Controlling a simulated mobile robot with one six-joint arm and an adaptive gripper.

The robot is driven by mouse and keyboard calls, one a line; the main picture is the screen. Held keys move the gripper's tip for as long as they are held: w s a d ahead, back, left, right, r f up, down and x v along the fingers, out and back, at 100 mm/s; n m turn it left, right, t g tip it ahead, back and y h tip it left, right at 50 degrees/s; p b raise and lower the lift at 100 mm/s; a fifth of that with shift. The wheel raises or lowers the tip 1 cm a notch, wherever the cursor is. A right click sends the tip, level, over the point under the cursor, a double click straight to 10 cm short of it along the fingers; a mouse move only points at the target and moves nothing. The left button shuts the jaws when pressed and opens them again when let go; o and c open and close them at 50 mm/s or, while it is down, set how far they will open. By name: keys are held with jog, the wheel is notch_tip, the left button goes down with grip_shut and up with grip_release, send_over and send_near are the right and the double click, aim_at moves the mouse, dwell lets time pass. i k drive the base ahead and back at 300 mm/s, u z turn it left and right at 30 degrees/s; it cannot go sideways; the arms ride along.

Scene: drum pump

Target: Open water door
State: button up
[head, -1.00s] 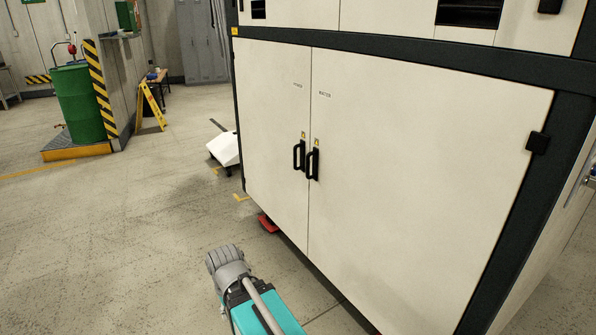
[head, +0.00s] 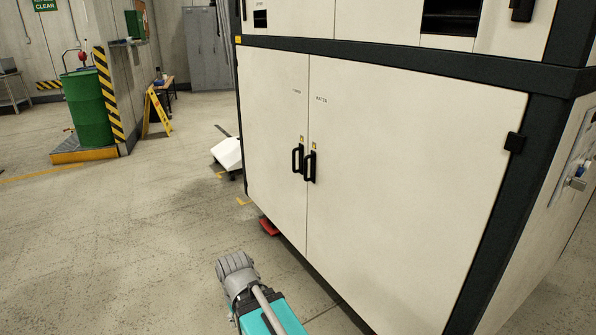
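The water door (head: 410,190) is the wide cream right-hand door of the cabinet's lower part, with a small WATER label at its upper left. It looks shut, flush with the left door. Its black upright handle (head: 310,166) sits at its left edge, beside the left door's handle (head: 297,159). A black hinge (head: 514,142) is on its right edge. Part of my own arm, grey and teal, shows at the bottom, low and in front of the cabinet, apart from the handles. I cannot make out my gripper's fingers in this view.
The left door (head: 275,130) is shut too. A white wedge-shaped object (head: 228,152) and a red foot (head: 269,227) are by the cabinet's left side. A yellow sign (head: 157,110) and a green drum (head: 88,108) stand farther back. The left floor is open.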

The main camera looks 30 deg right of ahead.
aim_at(405, 178)
jog(key=z, duration=0.1)
jog(key=i, duration=0.95)
jog(key=u, duration=0.05)
